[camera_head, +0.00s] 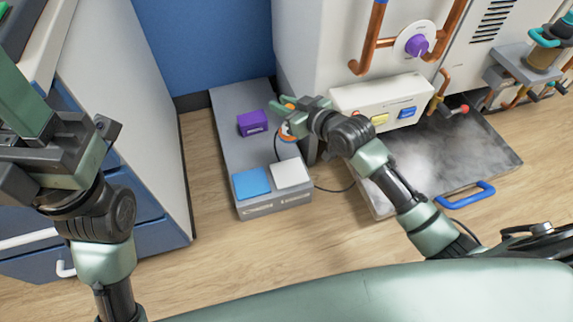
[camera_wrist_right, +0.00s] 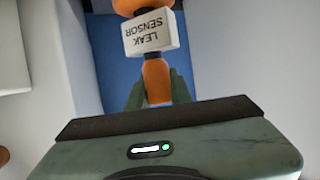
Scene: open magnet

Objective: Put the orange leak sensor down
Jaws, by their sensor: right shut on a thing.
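The orange leak sensor (camera_wrist_right: 157,75) fills the middle of the right wrist view, with a white block lettered "LEAK SENSOR" (camera_wrist_right: 150,34) and an orange part beyond it. My right gripper (camera_wrist_right: 158,97) is shut on its orange handle. In the head view, my right gripper (camera_head: 291,107) is over the right side of a low grey platform (camera_head: 236,113). Bits of orange show beside it; the hand hides most of the sensor. I cannot tell whether the sensor touches the platform. My left gripper (camera_head: 25,130) is at the left edge, its fingertips unclear.
The platform carries a purple box (camera_head: 252,123), a blue pad (camera_head: 251,183) and a white pad (camera_head: 290,173). A button panel (camera_head: 384,104) sits on the white machine to the right. A grey plate with a blue handle (camera_head: 472,195) lies below it. A drawer cabinet (camera_head: 125,120) stands left.

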